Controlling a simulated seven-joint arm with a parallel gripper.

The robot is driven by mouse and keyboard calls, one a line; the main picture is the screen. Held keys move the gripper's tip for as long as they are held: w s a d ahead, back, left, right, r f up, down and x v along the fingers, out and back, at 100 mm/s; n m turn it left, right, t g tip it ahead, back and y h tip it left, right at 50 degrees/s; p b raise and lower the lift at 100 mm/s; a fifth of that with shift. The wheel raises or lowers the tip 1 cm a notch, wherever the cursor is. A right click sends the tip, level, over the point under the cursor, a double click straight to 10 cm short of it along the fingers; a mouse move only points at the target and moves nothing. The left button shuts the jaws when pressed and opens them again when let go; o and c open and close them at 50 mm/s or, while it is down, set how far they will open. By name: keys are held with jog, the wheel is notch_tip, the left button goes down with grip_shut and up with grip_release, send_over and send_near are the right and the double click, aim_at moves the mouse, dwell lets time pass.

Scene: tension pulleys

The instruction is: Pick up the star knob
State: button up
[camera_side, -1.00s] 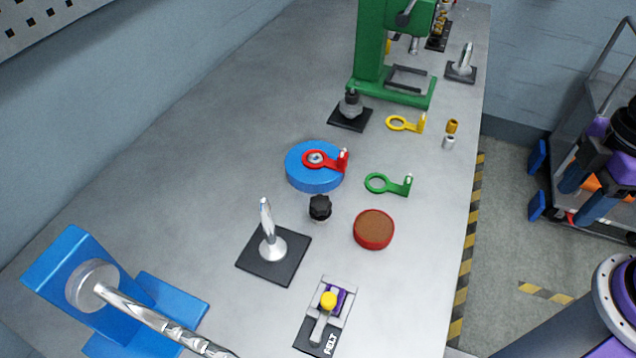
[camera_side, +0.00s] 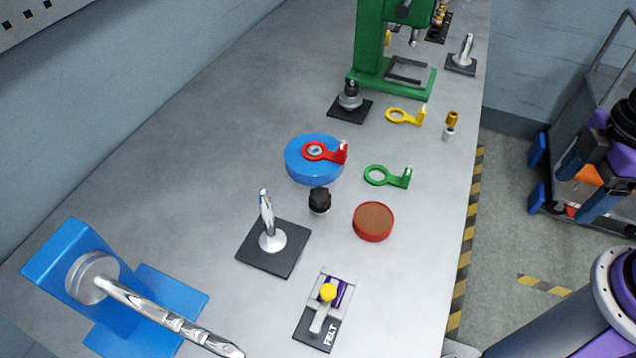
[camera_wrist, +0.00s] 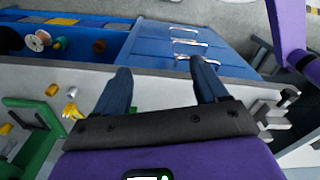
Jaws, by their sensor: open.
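The star knob (camera_side: 320,199) is a small black lobed knob on a pale stub, standing on the grey bench in the side view. It sits between the blue disc and the chrome spindle on a black plate, left of the red-rimmed brown disc. My gripper (camera_wrist: 160,80) shows in the wrist view with its two dark fingers wide apart and nothing between them. The knob cannot be made out in the wrist view. My gripper's fingers are not in the side view, so its distance from the knob cannot be told.
Near the knob are the blue disc (camera_side: 313,172) with a red ring tool, the chrome spindle (camera_side: 267,222), the brown disc (camera_side: 373,222) and a felt-labelled clamp (camera_side: 322,318). A green press (camera_side: 375,50) stands farther back. Bare bench lies left of the blue disc.

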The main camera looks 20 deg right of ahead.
jog(key=w+a+r+m, duration=0.4)
jog(key=w+a+m, duration=0.2)
jog(key=w+a, duration=0.75)
jog(key=m, duration=0.7)
send_over(320, 193)
jog(key=f, duration=1.1)
jog(key=shift+s+d, duration=0.25)
jog(key=shift+d, duration=0.05)
jog(key=shift+w+a+f, duration=0.15)
jog(key=shift+f, duration=1.2)
jog(key=shift+w+a+f, duration=0.1)
jog(key=shift+a+f, duration=0.05)
jog(key=shift+f, duration=1.15)
jog(key=c, duration=1.1)
jog(key=shift+c, duration=0.2)
